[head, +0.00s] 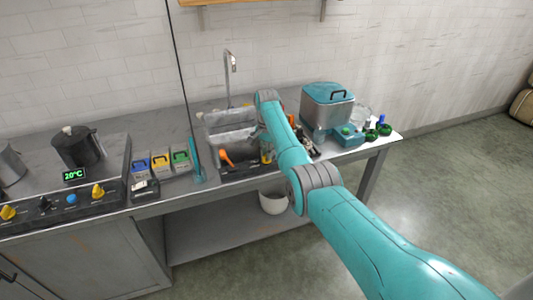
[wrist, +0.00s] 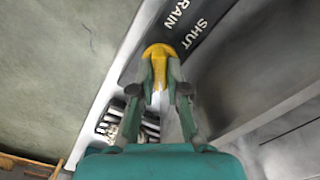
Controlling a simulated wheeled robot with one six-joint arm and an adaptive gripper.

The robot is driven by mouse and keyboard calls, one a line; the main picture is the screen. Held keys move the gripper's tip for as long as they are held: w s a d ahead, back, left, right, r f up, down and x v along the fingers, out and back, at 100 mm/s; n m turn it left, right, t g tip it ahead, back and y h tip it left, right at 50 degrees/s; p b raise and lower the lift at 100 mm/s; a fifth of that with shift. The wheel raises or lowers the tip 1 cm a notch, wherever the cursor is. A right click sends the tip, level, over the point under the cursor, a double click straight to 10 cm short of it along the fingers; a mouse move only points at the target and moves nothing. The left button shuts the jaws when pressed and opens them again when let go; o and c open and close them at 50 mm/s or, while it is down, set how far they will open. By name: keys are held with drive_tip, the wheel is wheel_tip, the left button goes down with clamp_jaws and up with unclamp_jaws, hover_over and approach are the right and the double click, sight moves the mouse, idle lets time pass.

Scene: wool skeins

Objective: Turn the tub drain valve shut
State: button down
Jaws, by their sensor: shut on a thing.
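The yellow drain valve handle (wrist: 159,68) is between my gripper's fingers (wrist: 160,72) in the wrist view. The fingers are shut on its lever, below its rounded top. A dark plate beside it carries white lettering, with "SHUT" (wrist: 198,34) and part of "DRAIN" readable. The lever points away from this lettering, toward my palm. In the head view, a bit of yellow (head: 266,156) shows at the front right of the metal sink basin (head: 228,138); my arm largely hides the valve and fingers there.
A teal-lidded metal tub (head: 328,108) and green items (head: 378,131) stand right of my arm. An orange object (head: 226,156) is at the basin's front. Coloured boxes (head: 161,163) and a black kettle (head: 77,147) stand left.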

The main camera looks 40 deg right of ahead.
drive_tip(key=n, duration=0.5)
drive_tip(key=shift+n, duration=0.3)
drive_tip(key=n, duration=0.5)
idle(0.4)
drive_tip(key=c, duration=1.4)
unclamp_jaws()
drive_tip(key=shift+c, duration=0.2)
drive_tip(key=shift+r, duration=0.1)
wheel_tip(320, 180, up, 12)
